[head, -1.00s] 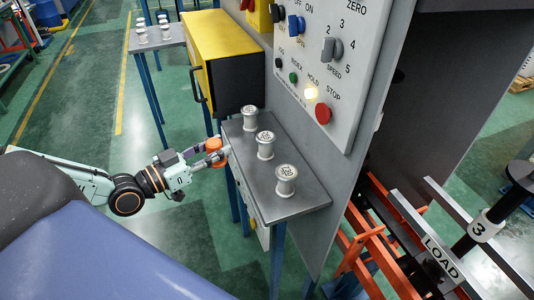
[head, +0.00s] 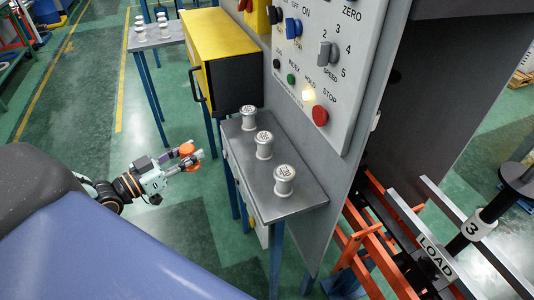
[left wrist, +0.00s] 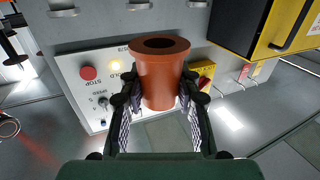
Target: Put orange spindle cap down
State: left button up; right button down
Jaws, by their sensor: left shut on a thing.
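The orange spindle cap (head: 187,150) is held in my left gripper (head: 192,158), out to the left of the grey shelf and apart from it. In the left wrist view the cap (left wrist: 160,72) is an orange-brown cylinder with a flared rim and a dark hole in its end. The two fingers of my left gripper (left wrist: 160,104) are shut on it from both sides. My right gripper is not in view.
The grey shelf (head: 240,150) carries three silver spindle caps, with bare metal between them. A yellow and black cabinet (head: 222,60) stands behind it. The control panel (head: 325,60) rises on the right. A farther table (head: 170,38) holds several silver caps.

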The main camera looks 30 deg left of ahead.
pick_arm(q)
jog(key=shift+s+a, duration=0.4)
jog(key=shift+w+a, duration=0.1)
jog(key=shift+a, duration=0.1)
jog(key=shift+s+a+f+p, duration=0.3)
jog(key=shift+s+a, duration=0.2)
jog(key=shift+a, duration=0.15)
jog(key=shift+a+y, duration=0.1)
jog(key=shift+y, duration=0.2)
